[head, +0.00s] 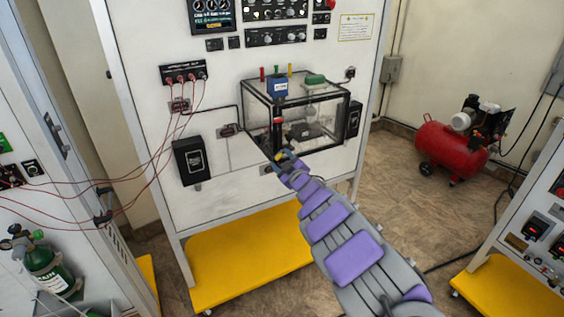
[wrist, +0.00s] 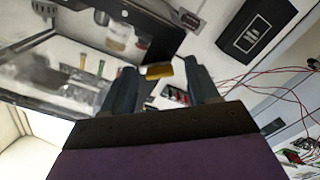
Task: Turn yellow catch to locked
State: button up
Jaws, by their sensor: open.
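The yellow catch (wrist: 157,72) shows in the wrist view as a small yellow block below the dark edge of the clear box. My gripper (wrist: 161,80) is open, with one finger to each side of the catch in that view. I cannot tell whether either finger touches it. In the head view my gripper (head: 283,159) is at the front lower left corner of the clear black-framed box (head: 342,137). My arm and gripper largely hide the catch there, and its turn position is unclear.
The box is mounted on a white panel (head: 225,90). A black box (head: 192,160) is on the panel to the left, and red cables (head: 160,150) hang further left. A yellow base shelf (head: 240,255) is below. A red compressor (head: 450,145) stands on the floor at right.

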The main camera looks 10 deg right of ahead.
jog(key=c, duration=1)
jog(key=shift+c, duration=0.2)
jog(key=shift+r+m+p, duration=0.1)
jog(key=shift+m+p, duration=0.2)
jog(key=shift+p, duration=0.3)
jog(key=shift+a+m+p, duration=0.1)
jog(key=shift+m+p, duration=0.4)
jog(key=shift+p, duration=0.5)
jog(key=shift+m+p, duration=0.8)
jog(key=shift+p, duration=0.45)
jog(key=m+p, duration=0.4)
jog(key=p, duration=0.1)
jog(key=shift+f, duration=0.2)
jog(key=shift+p, duration=0.3)
